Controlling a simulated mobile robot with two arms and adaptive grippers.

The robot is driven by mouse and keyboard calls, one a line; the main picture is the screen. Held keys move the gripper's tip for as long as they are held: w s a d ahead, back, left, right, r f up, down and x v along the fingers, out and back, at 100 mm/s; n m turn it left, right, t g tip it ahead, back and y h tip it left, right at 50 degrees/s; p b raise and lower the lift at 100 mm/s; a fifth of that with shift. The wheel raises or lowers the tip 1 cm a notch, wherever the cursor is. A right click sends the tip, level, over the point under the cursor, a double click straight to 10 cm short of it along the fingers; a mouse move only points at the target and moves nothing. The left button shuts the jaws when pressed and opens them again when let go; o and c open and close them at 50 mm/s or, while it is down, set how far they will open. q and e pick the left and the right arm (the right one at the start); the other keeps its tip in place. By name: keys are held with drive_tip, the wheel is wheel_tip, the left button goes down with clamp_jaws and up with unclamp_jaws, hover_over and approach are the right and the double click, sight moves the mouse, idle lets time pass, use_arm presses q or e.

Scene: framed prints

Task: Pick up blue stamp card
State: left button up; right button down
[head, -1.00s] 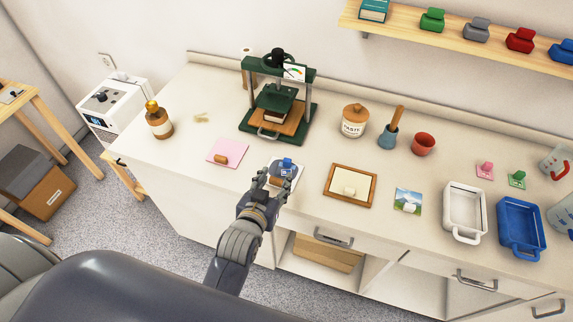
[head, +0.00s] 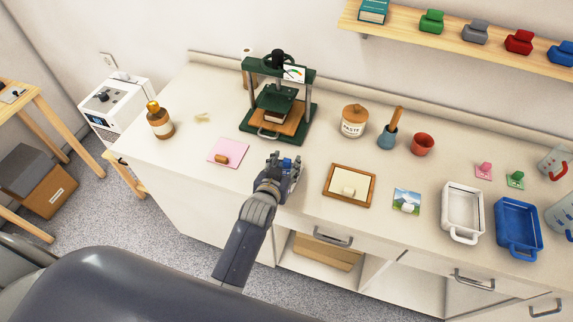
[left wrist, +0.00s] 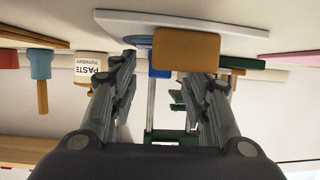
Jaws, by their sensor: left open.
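My left gripper (head: 284,165) is over the counter in front of the green press, its fingers covering most of the pale card that bears the blue stamp (head: 287,162). In the left wrist view, which is upside down, the pale card (left wrist: 225,27) lies flat on the counter with a brown block (left wrist: 187,49) on it. A bit of blue (left wrist: 160,73) shows behind the block. The left gripper (left wrist: 165,75) is open, its fingers spread either side of the view, with nothing visibly held. Contact cannot be told. My right gripper is not in view.
A pink card (head: 228,151) lies to the left, and a wooden frame (head: 349,186) and a landscape card (head: 407,200) to the right. The green press (head: 276,100) stands behind. White (head: 463,205) and blue (head: 518,225) trays are further right.

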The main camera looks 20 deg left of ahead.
use_arm(q)
drive_tip(key=c, duration=0.9)
drive_tip(key=shift+r, duration=0.1)
